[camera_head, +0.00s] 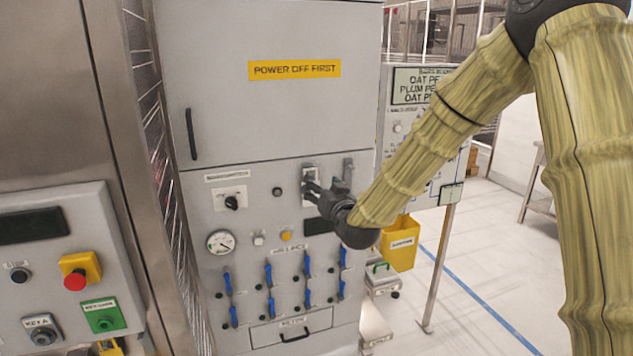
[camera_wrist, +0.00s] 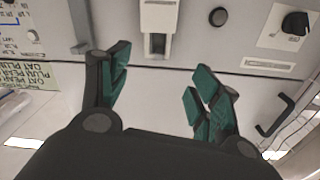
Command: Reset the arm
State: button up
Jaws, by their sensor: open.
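My arm reaches in from the upper right of the head view, in a yellow-green streaked cover. My gripper (camera_head: 318,192) is in front of the grey cabinet's control panel (camera_head: 262,222), near a small white switch unit (camera_head: 309,176). In the wrist view my gripper (camera_wrist: 158,90) has its two green-padded fingers spread apart with nothing between them. The white switch unit (camera_wrist: 158,18) is just beyond the fingertips there. I cannot tell whether a finger touches the panel.
Blue-handled valves (camera_head: 269,282) line the panel below, beside a round gauge (camera_head: 221,242). A control box with a red button (camera_head: 75,279) stands at the left. A yellow bin (camera_head: 400,246) and a sign board (camera_head: 420,85) stand to the right. Open floor (camera_head: 490,262) lies at the right.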

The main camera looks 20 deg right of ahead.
jog(key=s+a+f+g+b, duration=0.1)
jog(key=s+f+g+b, duration=0.15)
jog(key=s+f, duration=0.85)
jog(key=s+a+f+n+g+b, duration=0.15)
jog(key=s+f+g, duration=0.25)
jog(key=f, duration=1.4)
jog(key=s+a+f+m+g+b, duration=0.1)
jog(key=s+a+f+g, duration=0.15)
jog(key=s+f, duration=0.85)
jog(key=s+f+g+b, duration=0.1)
jog(key=s+f+g, duration=0.3)
jog(key=s+f, duration=0.7)
jog(key=s+f+n+g+b, duration=0.1)
jog(key=s+f+g, duration=0.4)
jog(key=s+f, duration=0.6)
jog(key=s+b, duration=0.1)
jog(key=s, duration=0.6)
jog(key=shift+d+h, duration=0.3)
